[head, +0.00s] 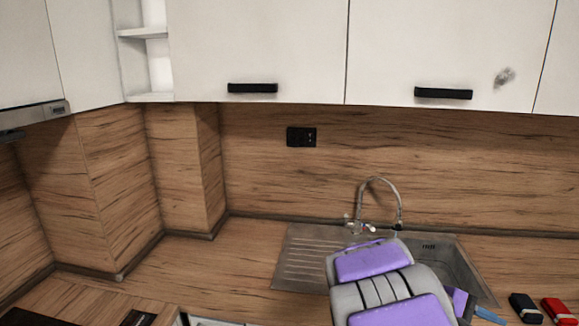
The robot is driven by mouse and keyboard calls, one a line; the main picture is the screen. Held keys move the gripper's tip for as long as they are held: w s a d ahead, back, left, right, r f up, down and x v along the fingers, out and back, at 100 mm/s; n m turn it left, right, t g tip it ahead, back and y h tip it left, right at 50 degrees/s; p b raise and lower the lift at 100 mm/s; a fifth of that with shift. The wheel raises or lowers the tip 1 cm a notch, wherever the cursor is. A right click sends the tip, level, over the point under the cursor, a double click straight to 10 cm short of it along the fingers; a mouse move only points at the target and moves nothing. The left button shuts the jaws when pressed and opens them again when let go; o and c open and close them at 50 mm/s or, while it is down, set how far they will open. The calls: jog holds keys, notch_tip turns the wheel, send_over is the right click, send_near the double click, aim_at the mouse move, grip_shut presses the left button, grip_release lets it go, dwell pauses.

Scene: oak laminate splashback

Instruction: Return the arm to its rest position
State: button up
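My arm, grey with purple panels, rises from the bottom edge of the head view, right of centre. It stands in front of the sink (300,257) and covers part of its basin. My gripper cannot be made out; the fingers are not visible, so I cannot see whether it holds anything.
A curved faucet (380,181) stands behind the sink. A black item (525,307), a red item (560,311) and a blue item (487,315) lie at the lower right. White upper cabinets (258,45) hang above. The counter (205,265) left of the sink is clear.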

jog(key=s+a+f+m+t+y, duration=0.1)
jog(key=s+a+f+m+y, duration=0.1)
jog(key=s+a+y, duration=0.4)
jog(key=s+a+f+m+t+y, duration=0.1)
jog(key=s+a+y, duration=0.6)
jog(key=s+a, duration=0.8)
jog(key=a+f+m, duration=0.1)
jog(key=a+f, duration=0.1)
jog(key=a, duration=0.3)
jog(key=shift+s+f+m, duration=0.3)
jog(key=shift+s, duration=0.1)
